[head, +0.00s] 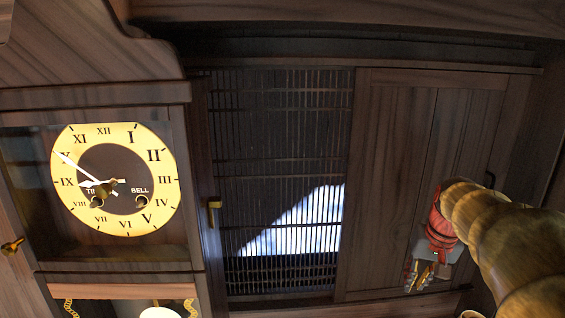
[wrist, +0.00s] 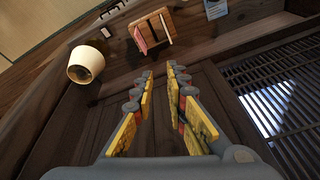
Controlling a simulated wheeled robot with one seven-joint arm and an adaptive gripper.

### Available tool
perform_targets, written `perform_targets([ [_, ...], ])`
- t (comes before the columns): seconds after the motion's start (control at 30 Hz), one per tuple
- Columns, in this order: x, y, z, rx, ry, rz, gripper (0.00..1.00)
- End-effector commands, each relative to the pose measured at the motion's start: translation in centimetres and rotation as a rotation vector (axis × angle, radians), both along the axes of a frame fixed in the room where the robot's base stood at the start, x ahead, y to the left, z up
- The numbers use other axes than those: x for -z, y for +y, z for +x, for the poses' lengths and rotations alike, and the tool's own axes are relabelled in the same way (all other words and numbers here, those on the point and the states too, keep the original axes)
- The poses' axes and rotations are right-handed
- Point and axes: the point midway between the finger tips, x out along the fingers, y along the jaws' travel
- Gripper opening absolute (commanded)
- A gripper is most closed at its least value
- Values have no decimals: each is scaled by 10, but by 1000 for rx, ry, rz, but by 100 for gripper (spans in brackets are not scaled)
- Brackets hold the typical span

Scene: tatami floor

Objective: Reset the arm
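My gripper (head: 424,274) hangs at the lower right of the head view, at the end of my arm, in front of a dark wooden door panel. In the wrist view my gripper (wrist: 160,78) shows two yellow-padded fingers spread apart with a gap between them. Nothing is between the fingers. The fingers point past the wooden panel towards a wooden surface with small things on it.
A wall clock (head: 158,190) with a yellow dial stands at the left. A slatted lattice panel (head: 285,130) fills the middle, with a bright patch behind it. In the wrist view, a cream cup-shaped thing (wrist: 86,64) and a small wooden stand (wrist: 152,30) are beyond the fingers.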

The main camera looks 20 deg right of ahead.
Motion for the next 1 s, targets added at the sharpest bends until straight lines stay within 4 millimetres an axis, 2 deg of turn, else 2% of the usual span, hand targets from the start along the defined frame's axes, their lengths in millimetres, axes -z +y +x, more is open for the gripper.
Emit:
perform_targets([
  [0.03, 28, 34, -4, -24, -5, -13, 14],
  [0.2, 89, 123, -26, -108, -27, -51, 14],
  [0.4, 164, 213, -65, -300, -65, -97, 14],
  [0.5, 196, 249, -85, -407, -89, -114, 14],
  [0.6, 214, 277, -96, -497, -132, -126, 14],
  [0.7, 215, 296, -97, -566, -183, -139, 14],
  [0.83, 218, 310, -98, -616, -209, -141, 14],
  [1.0, 219, 314, -98, -632, -209, -139, 14],
])
